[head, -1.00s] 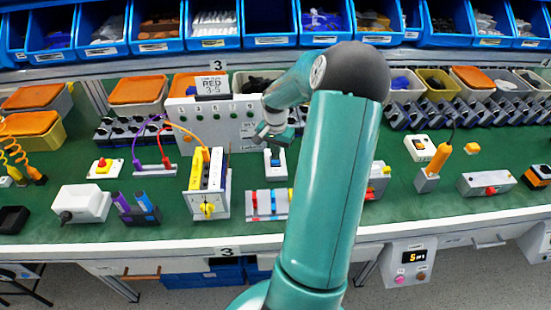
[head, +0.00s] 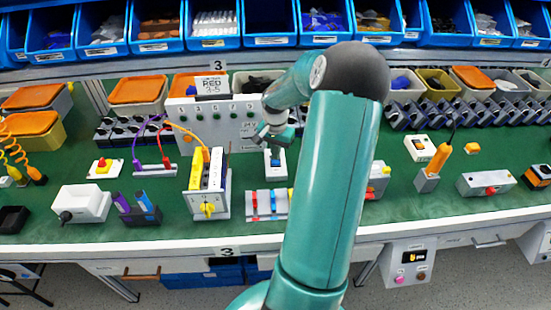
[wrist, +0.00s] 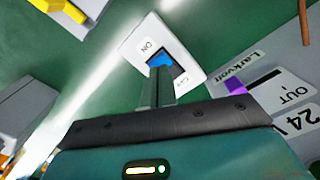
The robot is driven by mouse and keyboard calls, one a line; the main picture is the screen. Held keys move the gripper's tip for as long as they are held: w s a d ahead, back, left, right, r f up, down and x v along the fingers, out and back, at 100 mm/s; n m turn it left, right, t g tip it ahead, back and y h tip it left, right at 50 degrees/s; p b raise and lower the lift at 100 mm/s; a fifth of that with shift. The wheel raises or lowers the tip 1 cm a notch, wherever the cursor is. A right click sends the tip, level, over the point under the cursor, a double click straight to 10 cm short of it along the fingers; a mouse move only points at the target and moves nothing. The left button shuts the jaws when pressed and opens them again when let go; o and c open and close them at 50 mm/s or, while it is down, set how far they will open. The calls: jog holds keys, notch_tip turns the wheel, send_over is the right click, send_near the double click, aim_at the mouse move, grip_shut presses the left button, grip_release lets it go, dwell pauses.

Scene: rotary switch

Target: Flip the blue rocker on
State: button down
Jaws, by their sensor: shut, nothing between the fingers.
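The blue rocker (wrist: 161,59) sits in a dark opening in a white switch plate (wrist: 189,58). The plate carries an ON label at one end and another label, probably OFF, at the other end. In the head view the white switch (head: 275,170) stands on the green bench top, just below my gripper (head: 272,138). In the wrist view my gripper (wrist: 159,74) is shut and empty. Its fingertips overlap the lower edge of the rocker; I cannot tell whether they touch it. The fingers hide part of the rocker and opening.
A grey panel (wrist: 270,75) with printed labels and a purple part stands close beside the switch. A block with red and blue levers (head: 266,203) lies in front. A yellow-fronted box (head: 207,188) stands to the left.

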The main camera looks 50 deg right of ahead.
jog(key=shift+f, duration=1)
dwell(0.6)
jog(key=shift+r, duration=3.55)
jog(key=w+a+r+n+t+h, duration=0.15)
jog(key=a+r+n, duration=0.25)
jog(key=a+r, duration=0.5)
jog(key=w+a+r+n+h, duration=0.1)
jog(key=w+a+r+n, duration=0.2)
jog(key=a, duration=1)
jog(key=s+a+r+n+t, duration=0.1)
jog(key=s+a+r+n, duration=0.1)
jog(key=a, duration=0.4)
jog(key=s+a+r+n+t+y, duration=0.1)
jog(key=s+a+r+n, duration=0.1)
jog(key=s+a+n, duration=0.2)
jog(key=s+a+r+n+t+y, duration=0.1)
jog(key=s+a+r+n+t, duration=0.1)
jog(key=s+a, duration=0.4)
jog(key=a, duration=0.3)
jog(key=shift+a+r+n, duration=0.15)
jog(key=shift+r+n, duration=0.25)
